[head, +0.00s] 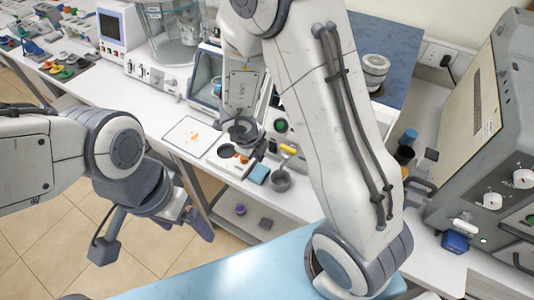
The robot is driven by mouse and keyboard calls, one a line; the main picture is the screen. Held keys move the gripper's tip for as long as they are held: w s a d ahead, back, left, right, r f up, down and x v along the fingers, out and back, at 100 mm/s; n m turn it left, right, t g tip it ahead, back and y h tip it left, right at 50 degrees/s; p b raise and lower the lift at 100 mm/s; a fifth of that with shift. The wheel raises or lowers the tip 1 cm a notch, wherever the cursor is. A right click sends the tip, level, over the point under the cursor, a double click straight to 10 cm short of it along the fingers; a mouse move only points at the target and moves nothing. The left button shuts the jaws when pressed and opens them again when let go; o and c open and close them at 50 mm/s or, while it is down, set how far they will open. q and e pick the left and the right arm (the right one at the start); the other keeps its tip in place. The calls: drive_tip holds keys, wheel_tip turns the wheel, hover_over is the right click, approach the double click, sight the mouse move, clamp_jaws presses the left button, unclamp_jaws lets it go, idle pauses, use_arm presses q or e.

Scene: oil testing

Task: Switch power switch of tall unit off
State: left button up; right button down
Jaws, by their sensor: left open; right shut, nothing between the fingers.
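Several lab units stand on the bench, and I cannot tell for sure which is the tall unit. A white unit (137,68) with glass vessels stands at the back left. A boxy unit (206,75) is partly hidden behind my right arm; a round green button (281,126) shows beside the arm. A large grey unit (480,130) with white knobs stands at the right. No power switch can be made out clearly. My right gripper (246,148) is shut and empty, pointing down over the bench's front part. My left gripper (190,222) is open and empty, in front of the bench.
A small pan (280,180), a blue block (258,174) and a white sheet (190,136) lie near the bench's front edge. Small bottles (405,148) stand beside the grey unit. A blue padded surface (225,272) is in the foreground. Tiled floor (45,235) is open at left.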

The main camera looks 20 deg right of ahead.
sight(268, 150)
drive_tip(key=x, duration=0.2)
drive_tip(key=shift+f+b, duration=0.35)
drive_tip(key=shift+w+d+r+p, duration=0.2)
drive_tip(key=shift+w+d+p, duration=0.4)
drive_tip(key=shift+w+d, duration=0.35)
use_arm(q)
drive_tip(key=shift+f, duration=0.1)
use_arm(e)
drive_tip(key=shift+w+d+f, duration=0.1)
drive_tip(key=shift+w+d, duration=0.2)
drive_tip(key=shift+d, duration=0.3)
use_arm(q)
drive_tip(key=shift+f, duration=0.1)
use_arm(e)
drive_tip(key=shift+f+b, duration=0.25)
drive_tip(key=shift+b, duration=0.15)
drive_tip(key=b, duration=0.1)
drive_tip(key=h+b, duration=0.1)
drive_tip(key=b, duration=0.1)
drive_tip(key=shift+w+d+f+t, duration=0.15)
drive_tip(key=shift+f+t, duration=0.1)
drive_tip(key=shift+t, duration=0.15)
drive_tip(key=shift+r+b, duration=0.1)
drive_tip(key=shift+b, duration=0.4)
use_arm(q)
wheel_tip(268, 150, down, 4)
drive_tip(key=shift+f, duration=0.1)
use_arm(e)
drive_tip(key=shift+r, duration=0.1)
